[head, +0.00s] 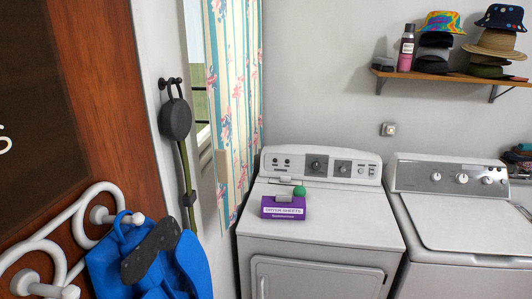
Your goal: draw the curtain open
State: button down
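The curtain (235,100) hangs at the upper middle-left of the head view, in front of a window on the left wall. It has blue-green and cream stripes with pink flowers. It covers the right part of the window, and a narrow strip of window (199,95) shows to its left. A plain beige strip (221,168) shows at the curtain's lower left edge. The curtain's top is out of the picture. My gripper is not in view.
A dryer (320,225) with a purple box (284,207) on it stands beside the curtain, with a washer (465,225) to its right. A shelf (450,77) holds hats. Blue cloth (150,262) and a dark round item (174,119) hang at the left.

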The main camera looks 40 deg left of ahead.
aim_at(225, 25)
jog(key=i, duration=1.7)
jog(key=u, duration=5.4)
